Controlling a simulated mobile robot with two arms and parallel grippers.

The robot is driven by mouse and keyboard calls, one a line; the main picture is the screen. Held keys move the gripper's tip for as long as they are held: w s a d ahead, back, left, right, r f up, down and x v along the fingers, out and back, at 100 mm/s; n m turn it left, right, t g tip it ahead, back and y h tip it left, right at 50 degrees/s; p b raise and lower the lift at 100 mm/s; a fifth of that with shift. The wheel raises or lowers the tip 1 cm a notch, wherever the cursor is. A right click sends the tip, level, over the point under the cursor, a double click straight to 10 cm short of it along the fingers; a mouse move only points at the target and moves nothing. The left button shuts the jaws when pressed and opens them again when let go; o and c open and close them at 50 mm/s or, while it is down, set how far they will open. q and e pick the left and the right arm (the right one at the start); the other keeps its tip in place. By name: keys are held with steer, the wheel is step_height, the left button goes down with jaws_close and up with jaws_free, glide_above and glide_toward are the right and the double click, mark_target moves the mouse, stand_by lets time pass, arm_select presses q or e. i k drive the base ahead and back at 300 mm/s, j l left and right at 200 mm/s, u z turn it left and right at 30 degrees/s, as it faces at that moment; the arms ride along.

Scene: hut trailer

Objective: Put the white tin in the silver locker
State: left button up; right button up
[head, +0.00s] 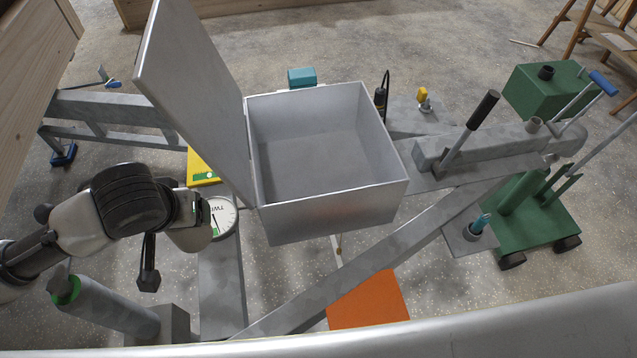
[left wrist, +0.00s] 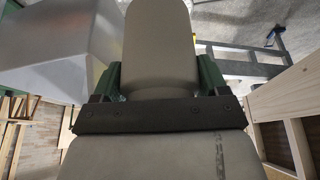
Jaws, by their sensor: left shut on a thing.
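The white tin (head: 225,214) has a round face with dark lettering, partly cut off from view by my left gripper. My left gripper (head: 207,222) is shut on it, just left of the silver locker. In the left wrist view the tin (left wrist: 160,45) appears as a pale rounded body between the green fingers (left wrist: 157,82). The silver locker (head: 335,207) is an open metal box, empty inside as far as I see. Its lid (head: 190,85) stands raised on the left side, above and behind the tin. My right gripper is not in view.
Grey trailer beams (head: 345,277) run under and beside the locker. A yellow item (head: 201,170) lies behind the tin, and an orange panel (head: 370,302) is at the front. A wooden structure (head: 30,75) is at left. Green equipment (head: 545,95) stands at right.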

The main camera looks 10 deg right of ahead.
mark_target(324, 157)
steer(key=l+z, duration=0.25)
steer(key=l, duration=1.35)
steer(key=i, duration=0.05)
